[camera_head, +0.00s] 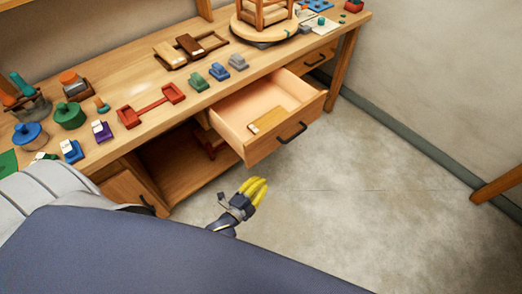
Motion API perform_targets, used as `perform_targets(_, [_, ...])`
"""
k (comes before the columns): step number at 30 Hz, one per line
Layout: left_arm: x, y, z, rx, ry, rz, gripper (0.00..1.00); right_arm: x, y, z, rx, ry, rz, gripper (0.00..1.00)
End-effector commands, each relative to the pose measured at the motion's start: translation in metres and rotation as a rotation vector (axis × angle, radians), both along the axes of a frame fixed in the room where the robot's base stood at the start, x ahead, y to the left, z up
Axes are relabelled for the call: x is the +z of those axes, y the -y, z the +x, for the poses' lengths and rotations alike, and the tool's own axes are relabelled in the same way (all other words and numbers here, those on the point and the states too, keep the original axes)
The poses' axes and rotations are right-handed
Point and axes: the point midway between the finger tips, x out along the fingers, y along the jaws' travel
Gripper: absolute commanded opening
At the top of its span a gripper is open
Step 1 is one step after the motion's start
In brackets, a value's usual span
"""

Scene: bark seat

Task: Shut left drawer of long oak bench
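The long oak bench (215,106) runs from the lower left to the upper right. A drawer (273,144) in its front is pulled far out, with a black handle (291,132) on its front board. A small light wooden piece (267,121) lies inside it. To its right, a second drawer (310,62) with a black handle looks shut. My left gripper (254,189), with yellow fingers, is below and left of the open drawer's front in the picture, apart from the handle. Its fingers lie close together, and I cannot tell whether they are open. My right gripper is out of view.
The bench top holds many small tools and blocks, a red bar-shaped piece (151,106) and a round turntable (264,29) with a small wooden frame. An open bay (181,168) lies left of the drawer. The grey floor (370,200) in front is clear.

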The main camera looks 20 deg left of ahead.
Motion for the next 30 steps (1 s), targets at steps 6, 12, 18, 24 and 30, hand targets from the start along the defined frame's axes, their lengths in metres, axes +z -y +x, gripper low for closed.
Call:
perform_targets(6, [0.043, 0.007, 0.007, -0.039, 0.156, 0.204, 0.00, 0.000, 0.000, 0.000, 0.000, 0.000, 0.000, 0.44])
perform_targets(12, [0.045, 0.008, 0.010, -0.044, 0.180, 0.270, 0.00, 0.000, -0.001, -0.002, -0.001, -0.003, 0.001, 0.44])
perform_targets(18, [0.045, 0.012, 0.032, -0.043, 0.179, 0.274, 0.00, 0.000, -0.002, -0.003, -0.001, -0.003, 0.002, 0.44])
perform_targets(24, [0.045, 0.021, 0.067, -0.044, 0.180, 0.274, 0.00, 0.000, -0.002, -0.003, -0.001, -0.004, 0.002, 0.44])
perform_targets(30, [0.045, 0.028, 0.100, -0.043, 0.179, 0.272, 0.00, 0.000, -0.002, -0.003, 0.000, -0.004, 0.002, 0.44])
